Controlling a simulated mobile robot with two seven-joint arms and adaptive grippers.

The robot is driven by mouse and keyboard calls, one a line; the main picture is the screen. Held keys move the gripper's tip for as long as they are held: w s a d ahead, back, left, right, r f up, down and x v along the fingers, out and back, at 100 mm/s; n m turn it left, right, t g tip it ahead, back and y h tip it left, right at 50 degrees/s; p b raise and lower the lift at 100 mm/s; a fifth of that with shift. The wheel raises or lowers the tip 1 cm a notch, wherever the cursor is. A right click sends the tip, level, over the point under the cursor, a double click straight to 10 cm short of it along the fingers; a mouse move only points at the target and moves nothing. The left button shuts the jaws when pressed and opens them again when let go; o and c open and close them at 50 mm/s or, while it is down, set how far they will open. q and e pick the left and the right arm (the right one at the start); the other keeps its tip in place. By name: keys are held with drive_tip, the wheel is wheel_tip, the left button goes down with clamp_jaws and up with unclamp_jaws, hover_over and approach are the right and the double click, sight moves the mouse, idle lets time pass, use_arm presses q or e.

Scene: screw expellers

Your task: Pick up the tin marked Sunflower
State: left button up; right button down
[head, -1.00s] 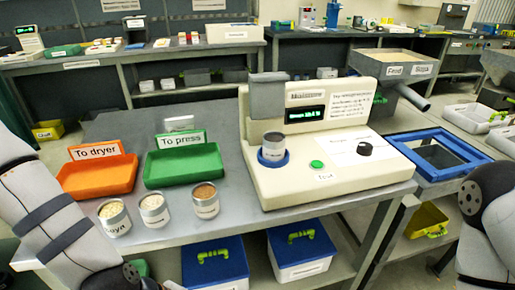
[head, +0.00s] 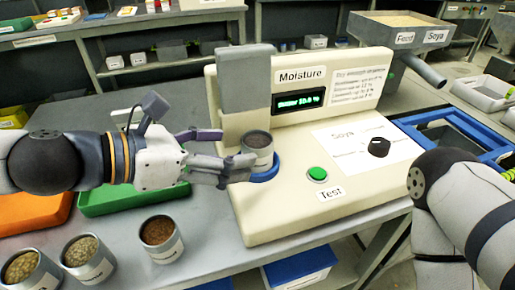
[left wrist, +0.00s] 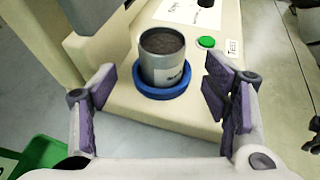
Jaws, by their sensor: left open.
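A grey metal tin (head: 257,150) with dark contents and a white label stands upright in the blue ring (head: 266,174) of the moisture meter. I cannot read its label surely. In the left wrist view the tin (left wrist: 162,58) is ahead, between and beyond the two purple pads. My left gripper (head: 212,154) is open beside the tin, its fingers pointing at it from the left; the wrist view shows its pads (left wrist: 165,100) wide apart and empty. Three more tins stand at the front left: one with brown contents (head: 161,240), two paler (head: 89,262), (head: 30,272). My right gripper is out of view.
The cream moisture meter (head: 290,215) has a grey upright block (head: 244,82) just behind the tin, a green button (head: 317,174) and a black knob (head: 379,147). A green tray (head: 105,201) lies below my left arm, an orange tray (head: 30,213) farther left.

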sight(243, 147)
use_arm(q)
drive_tip(key=shift+w+d+f, duration=0.25)
drive_tip(key=shift+d+f, duration=0.05)
drive_tip(key=shift+d, duration=0.2)
drive_tip(key=x, duration=0.5)
drive_tip(key=shift+w+d+r+b, duration=0.1)
drive_tip(key=shift+d+r+b, duration=0.2)
drive_tip(key=shift+b, duration=0.1)
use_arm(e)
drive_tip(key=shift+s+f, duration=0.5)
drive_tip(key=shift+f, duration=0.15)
use_arm(q)
drive_tip(key=shift+c, duration=0.5)
drive_tip(key=c, duration=1.3)
